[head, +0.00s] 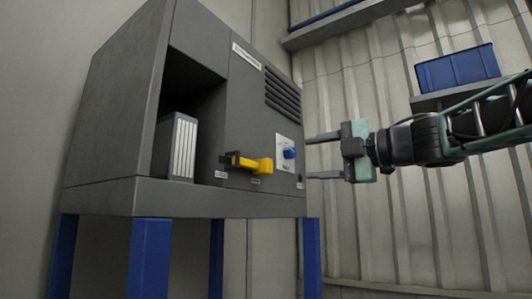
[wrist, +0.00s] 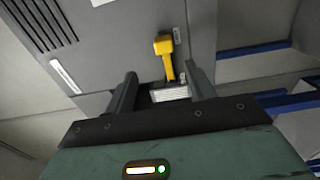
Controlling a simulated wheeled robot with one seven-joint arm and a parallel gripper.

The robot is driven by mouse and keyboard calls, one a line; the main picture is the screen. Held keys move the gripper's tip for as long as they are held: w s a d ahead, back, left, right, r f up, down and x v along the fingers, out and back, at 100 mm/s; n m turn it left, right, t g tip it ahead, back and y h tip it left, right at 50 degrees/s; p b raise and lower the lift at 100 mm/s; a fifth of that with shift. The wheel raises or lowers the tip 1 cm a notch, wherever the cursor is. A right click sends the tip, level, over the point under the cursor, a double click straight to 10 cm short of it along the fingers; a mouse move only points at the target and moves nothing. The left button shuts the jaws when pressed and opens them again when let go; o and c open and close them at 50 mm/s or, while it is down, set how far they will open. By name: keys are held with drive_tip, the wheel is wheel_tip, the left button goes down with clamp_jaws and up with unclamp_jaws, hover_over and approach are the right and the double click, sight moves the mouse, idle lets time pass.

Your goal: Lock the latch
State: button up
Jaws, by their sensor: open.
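The latch is a yellow handle (head: 262,165) on the front of a grey chassis cabinet (head: 240,199). It lies roughly sideways, with a dark piece at its left end and small labels below too small to read. It also shows in the wrist view as a yellow handle (wrist: 164,48), just beyond the fingertips. My gripper (head: 308,157) is open and empty, to the right of the latch and apart from it in the head view. In the wrist view my gripper (wrist: 162,80) has its fingers spread to either side of the handle's lower end.
A blue knob (head: 289,153) on a white plate is right of the latch. Vent slots (head: 282,96) are above. A white-faced module (head: 182,147) stands in the open bay at left. A blue bin (head: 457,68) sits on a wall shelf behind my arm.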

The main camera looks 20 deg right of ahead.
sight(270, 167)
drive_tip(key=p+x, duration=0.1)
drive_tip(key=x, duration=0.3)
drive_tip(key=p+x, duration=0.2)
drive_tip(key=x, duration=0.2)
drive_tip(key=p+x, duration=0.2)
drive_tip(key=x, duration=0.3)
drive_tip(key=shift+s+a+f, duration=0.1)
drive_tip(key=shift+s+f, duration=0.05)
drive_tip(key=shift+f, duration=0.2)
clamp_jaws()
